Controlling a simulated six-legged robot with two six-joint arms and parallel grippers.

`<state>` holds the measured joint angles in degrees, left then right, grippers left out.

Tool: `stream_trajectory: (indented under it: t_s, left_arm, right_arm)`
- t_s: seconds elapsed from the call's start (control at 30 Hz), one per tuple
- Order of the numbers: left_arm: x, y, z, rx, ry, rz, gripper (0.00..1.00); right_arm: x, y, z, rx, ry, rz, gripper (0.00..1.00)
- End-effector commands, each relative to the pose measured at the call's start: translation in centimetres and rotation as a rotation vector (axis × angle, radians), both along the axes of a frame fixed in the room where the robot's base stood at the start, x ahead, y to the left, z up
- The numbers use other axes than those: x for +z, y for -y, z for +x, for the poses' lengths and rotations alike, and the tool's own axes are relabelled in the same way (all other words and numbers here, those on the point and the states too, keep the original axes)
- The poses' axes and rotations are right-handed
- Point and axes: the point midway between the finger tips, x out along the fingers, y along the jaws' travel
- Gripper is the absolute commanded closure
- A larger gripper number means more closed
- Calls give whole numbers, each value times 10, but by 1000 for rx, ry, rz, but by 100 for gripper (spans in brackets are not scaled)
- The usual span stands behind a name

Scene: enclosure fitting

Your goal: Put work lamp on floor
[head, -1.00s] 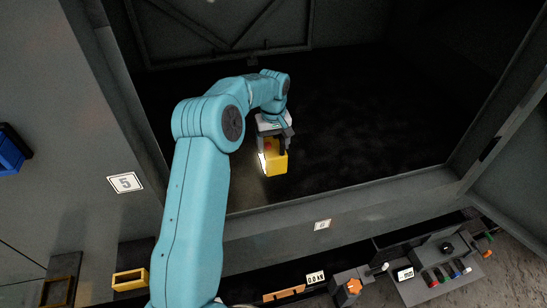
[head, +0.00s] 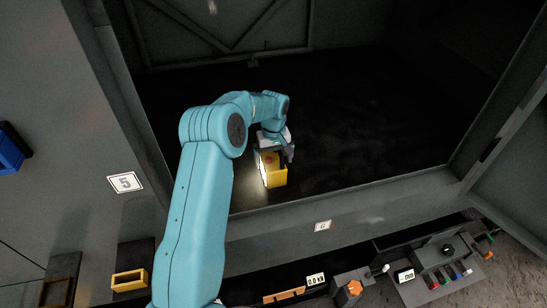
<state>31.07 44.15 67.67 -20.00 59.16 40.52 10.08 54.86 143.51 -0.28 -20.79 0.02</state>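The work lamp (head: 277,177) is a small yellow box with a bright lit face on its left side and a red spot near its top. It stands upright on the dark floor (head: 350,150) of the enclosure, near the front sill, and lights a patch beside it. My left gripper (head: 274,156) points down over the lamp. Its fingers are spread on either side of the lamp's top, and the right finger looks clear of the yellow body. The far side of the lamp is hidden. My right gripper is not in view.
The enclosure's raised front sill (head: 370,215) runs just before the lamp. Left is a grey wall with a "5" plate (head: 125,182) and a blue bin (head: 10,150). Below are a yellow-rimmed holder (head: 130,281) and a control panel (head: 440,272). The floor behind the lamp is clear.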

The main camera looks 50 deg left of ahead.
Motion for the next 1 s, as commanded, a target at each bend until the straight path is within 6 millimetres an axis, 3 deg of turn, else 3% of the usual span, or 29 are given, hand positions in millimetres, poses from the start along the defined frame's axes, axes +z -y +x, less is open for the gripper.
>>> stream_trajectory:
  t_s: [0.27,0.7,1.0]
  left_arm:
    - [9,0,0,0,2,1,1]
    - [102,0,1,-1,3,1,1]
    - [123,0,0,0,0,0,1]
  right_arm:
    - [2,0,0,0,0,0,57]
    - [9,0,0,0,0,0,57]
    - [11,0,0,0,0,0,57]
